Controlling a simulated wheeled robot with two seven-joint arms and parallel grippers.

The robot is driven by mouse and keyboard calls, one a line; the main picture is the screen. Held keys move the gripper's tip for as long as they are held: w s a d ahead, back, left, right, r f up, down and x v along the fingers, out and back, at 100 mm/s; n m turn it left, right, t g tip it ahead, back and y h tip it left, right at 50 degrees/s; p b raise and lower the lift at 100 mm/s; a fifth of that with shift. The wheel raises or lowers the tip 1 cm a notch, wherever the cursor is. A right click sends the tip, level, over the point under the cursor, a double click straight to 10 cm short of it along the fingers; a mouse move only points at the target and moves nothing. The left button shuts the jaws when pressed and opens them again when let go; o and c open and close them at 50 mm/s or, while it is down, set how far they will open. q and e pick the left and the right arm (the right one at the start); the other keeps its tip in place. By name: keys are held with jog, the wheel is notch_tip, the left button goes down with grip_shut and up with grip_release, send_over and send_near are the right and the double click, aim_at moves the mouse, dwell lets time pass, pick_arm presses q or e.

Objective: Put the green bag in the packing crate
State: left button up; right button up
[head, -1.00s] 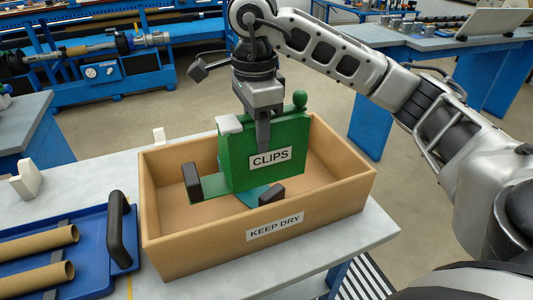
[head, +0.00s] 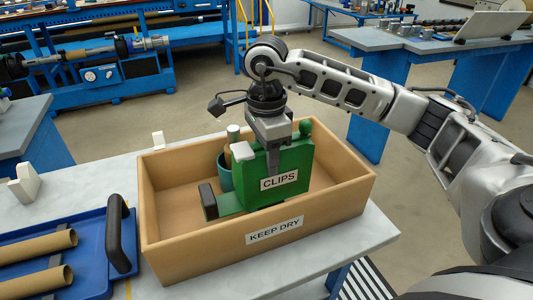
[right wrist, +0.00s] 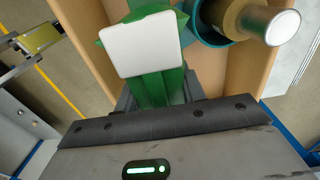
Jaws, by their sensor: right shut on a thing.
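The green bag (head: 291,161), with a white "CLIPS" label, is upright inside the tan packing crate (head: 330,213), right of its middle. My right gripper (head: 272,165) reaches down from above and is shut on the bag. The right wrist view shows the green bag (right wrist: 160,90) between the fingers, with a white patch on top. The crate wears a "KEEP DRY" label. The bag's lower edge is near the crate floor; I cannot tell whether it touches. My left gripper is not in view.
In the crate, a teal cup (head: 224,172) holding a tan roll stands behind the bag's left edge. A green piece with a dark block (head: 208,201) lies left of the bag. A blue tray (head: 93,240) with cardboard tubes is left of the crate. The crate's left floor looks clear.

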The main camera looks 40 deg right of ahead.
jog(key=o, duration=1.1)
notch_tip(320, 180, up, 12)
jog(key=shift+f+p, duration=0.1)
jog(key=shift+p, duration=1)
jog(key=shift+r, duration=0.3)
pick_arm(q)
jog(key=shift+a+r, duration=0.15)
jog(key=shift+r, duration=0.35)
